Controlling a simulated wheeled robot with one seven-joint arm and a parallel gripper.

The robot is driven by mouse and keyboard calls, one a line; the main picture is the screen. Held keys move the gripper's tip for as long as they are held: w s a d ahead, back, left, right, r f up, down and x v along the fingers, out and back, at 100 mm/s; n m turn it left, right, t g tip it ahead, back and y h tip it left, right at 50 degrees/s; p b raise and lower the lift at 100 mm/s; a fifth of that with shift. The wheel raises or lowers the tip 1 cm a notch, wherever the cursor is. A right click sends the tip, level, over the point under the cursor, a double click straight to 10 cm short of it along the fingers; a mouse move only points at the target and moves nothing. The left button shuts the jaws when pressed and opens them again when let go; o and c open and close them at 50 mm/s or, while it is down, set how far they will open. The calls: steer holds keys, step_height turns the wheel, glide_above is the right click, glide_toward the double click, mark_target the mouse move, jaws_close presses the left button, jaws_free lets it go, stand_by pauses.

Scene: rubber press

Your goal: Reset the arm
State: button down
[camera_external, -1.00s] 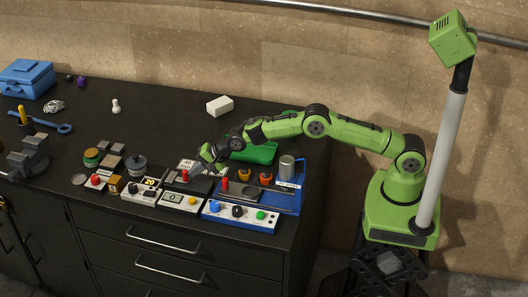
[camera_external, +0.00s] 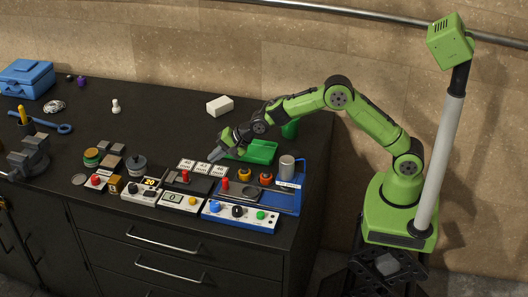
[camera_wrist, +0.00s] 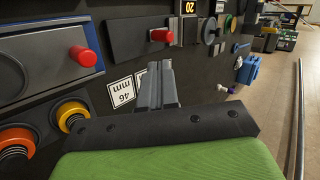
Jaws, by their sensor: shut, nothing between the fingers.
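My gripper (camera_external: 216,155) is shut and empty, held above the dark bench near the white number cards (camera_external: 203,168). In the wrist view its grey fingers (camera_wrist: 158,85) lie together, with a card marked "46 mm" (camera_wrist: 122,92) beside and below them. My arm rises from its green base, bends at a raised elbow and reaches left over the bench. The blue press station (camera_external: 270,199), with a red-topped lever and several knobs, sits below and right of the gripper. The grey device with a red knob (camera_external: 185,177) sits to the left.
A green tray (camera_external: 260,152) and a dark green cup (camera_external: 290,129) stand close to my forearm. A white block (camera_external: 220,105) lies farther back. A vise (camera_external: 32,157) and a blue toolbox (camera_external: 27,80) are at the left. The back middle of the bench is mostly clear.

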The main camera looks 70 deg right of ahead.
steer(key=s+d+r+n+g+h, duration=0.1)
steer(key=s+d+r+n, duration=0.25)
steer(key=s+r, duration=0.55)
steer(key=s+d+r+n+g, duration=0.1)
steer(key=s+d+r+n, duration=0.35)
steer(key=s, duration=0.75)
steer(key=s+d+f+n+g, duration=0.1)
steer(key=s+n, duration=0.6)
steer(key=s, duration=1.7)
steer(key=shift+s+d+f+n+g+h, duration=0.3)
steer(key=shift+s+d+n+h, duration=0.1)
steer(key=c, duration=1.8)
jaws_free()
steer(key=shift+r, duration=0.1)
